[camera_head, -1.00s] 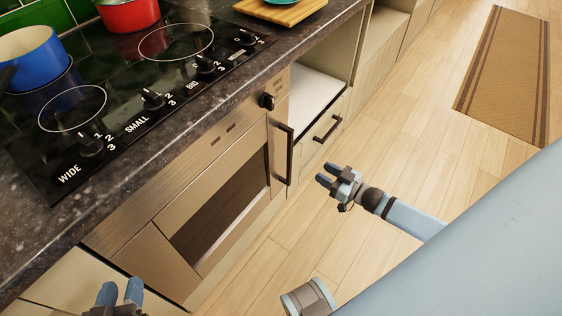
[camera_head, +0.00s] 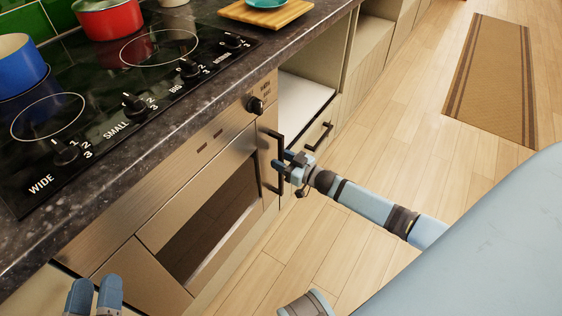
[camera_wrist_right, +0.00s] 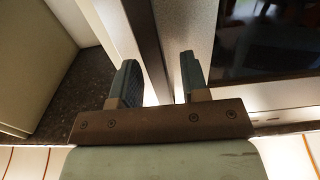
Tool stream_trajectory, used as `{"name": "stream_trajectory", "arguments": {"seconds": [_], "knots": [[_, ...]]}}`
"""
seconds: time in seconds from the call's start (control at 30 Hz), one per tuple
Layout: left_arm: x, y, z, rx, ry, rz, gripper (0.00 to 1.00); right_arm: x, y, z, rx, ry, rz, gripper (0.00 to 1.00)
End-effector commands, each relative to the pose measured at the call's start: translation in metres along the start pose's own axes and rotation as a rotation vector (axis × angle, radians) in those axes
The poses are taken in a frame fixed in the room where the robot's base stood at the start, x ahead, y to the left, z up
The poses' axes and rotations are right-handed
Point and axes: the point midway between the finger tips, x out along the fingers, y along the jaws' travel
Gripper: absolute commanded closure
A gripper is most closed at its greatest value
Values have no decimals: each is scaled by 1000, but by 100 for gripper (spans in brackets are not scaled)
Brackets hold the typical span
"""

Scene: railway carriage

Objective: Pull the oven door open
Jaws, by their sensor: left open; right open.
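The oven door (camera_head: 155,225), steel with a dark glass window (camera_head: 212,228), is closed under the counter. Its dark upright bar handle (camera_head: 279,165) is on the door's right side. My right gripper (camera_head: 284,164) is open at the lower part of the handle. In the right wrist view the dark handle bar (camera_wrist_right: 143,30) runs between the two open fingers (camera_wrist_right: 160,80); I cannot tell whether they touch it. My left gripper (camera_head: 94,290) is open and empty at the bottom left, apart from the oven door.
Above the oven is a black hob (camera_head: 110,95) with knobs, a blue pot (camera_head: 20,65) and a red pot (camera_head: 108,19). A drawer handle (camera_head: 318,138) lies just right of the oven handle. The wooden floor is clear; a brown mat (camera_head: 492,80) lies beyond.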

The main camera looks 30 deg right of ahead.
Motion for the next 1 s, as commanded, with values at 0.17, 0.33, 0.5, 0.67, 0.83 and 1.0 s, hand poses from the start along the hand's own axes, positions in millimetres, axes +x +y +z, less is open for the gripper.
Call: {"name": "stream_trajectory", "arguments": {"seconds": [0.17,0.33,0.5,0.67,0.83,1.0], "knots": [[1,2,-2,-1,9,8,57,3,0,0,0,-1,0,58],[1,2,-2,0,8,9,57,3,0,0,0,-1,0,63],[1,2,-2,0,7,8,57,3,0,0,0,-1,0,100],[0,2,-1,0,5,6,57,3,0,0,0,-1,0,100],[0,0,-4,5,-4,0,57,-4,-1,-1,2,-1,14,100],[-6,-11,20,11,-125,-49,57,-28,-4,-2,4,-3,59,100]]}}
